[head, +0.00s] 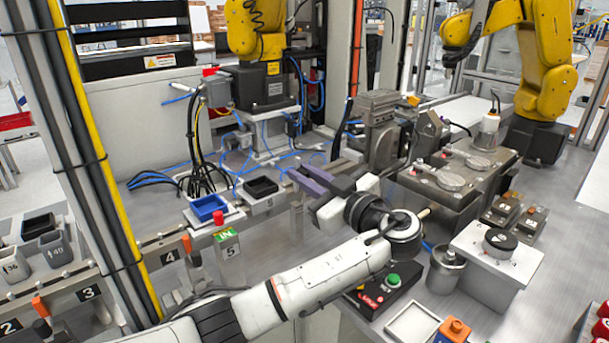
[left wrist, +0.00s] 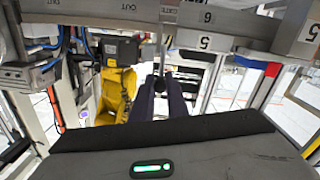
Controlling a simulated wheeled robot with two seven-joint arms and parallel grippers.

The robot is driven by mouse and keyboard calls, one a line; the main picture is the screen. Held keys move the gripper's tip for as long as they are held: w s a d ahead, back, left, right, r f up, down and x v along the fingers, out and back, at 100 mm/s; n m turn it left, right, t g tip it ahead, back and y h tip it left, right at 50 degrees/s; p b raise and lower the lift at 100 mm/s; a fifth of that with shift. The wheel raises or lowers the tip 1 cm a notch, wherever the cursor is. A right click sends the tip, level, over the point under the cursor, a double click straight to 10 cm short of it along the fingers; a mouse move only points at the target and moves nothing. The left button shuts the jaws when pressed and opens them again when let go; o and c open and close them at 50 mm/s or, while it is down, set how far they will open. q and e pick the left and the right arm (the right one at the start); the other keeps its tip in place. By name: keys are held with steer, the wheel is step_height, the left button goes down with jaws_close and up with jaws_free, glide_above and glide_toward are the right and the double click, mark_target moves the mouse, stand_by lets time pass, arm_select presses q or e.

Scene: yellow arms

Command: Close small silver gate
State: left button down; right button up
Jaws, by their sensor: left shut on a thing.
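My left gripper (head: 298,172) reaches in over the workbench, its purple fingers pointing away to the upper left, beyond the numbered rail. In the left wrist view its two dark fingers (left wrist: 160,80) are close together. They are shut on a thin silver piece (left wrist: 162,46), which looks like the small silver gate. The fingers and gripper body hide most of the gate in the head view, so I cannot tell its angle. My right gripper is out of view.
A blue bin (head: 207,208) and a black bin (head: 261,188) sit on the rail near the fingers, left of them. A metal fixture (head: 380,125) stands behind the gripper. A button box (head: 385,291) lies below my arm. A yellow robot (head: 255,35) stands at the back.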

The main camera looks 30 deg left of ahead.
mark_target(299, 163)
arm_select(q)
steer(key=shift+w+a+r+g+h, duration=0.15)
steer(key=shift+a+g+h, duration=0.2)
steer(key=shift+h, duration=0.45)
steer(key=shift+w+a+r+g+h, duration=0.15)
steer(key=shift+a+r+g+h, duration=0.15)
steer(key=shift+h, duration=0.4)
steer(key=shift+w+a+r+g+h+p, duration=0.15)
steer(key=shift+a+g+h+p, duration=0.3)
steer(key=shift+h+p, duration=0.45)
steer(key=shift+w+a+f+g+h+p, duration=0.2)
steer(key=shift+a+g+h+p, duration=0.2)
steer(key=shift+h+p, duration=0.35)
steer(key=c, duration=1.7)
jaws_free()
steer(key=shift+c, duration=0.2)
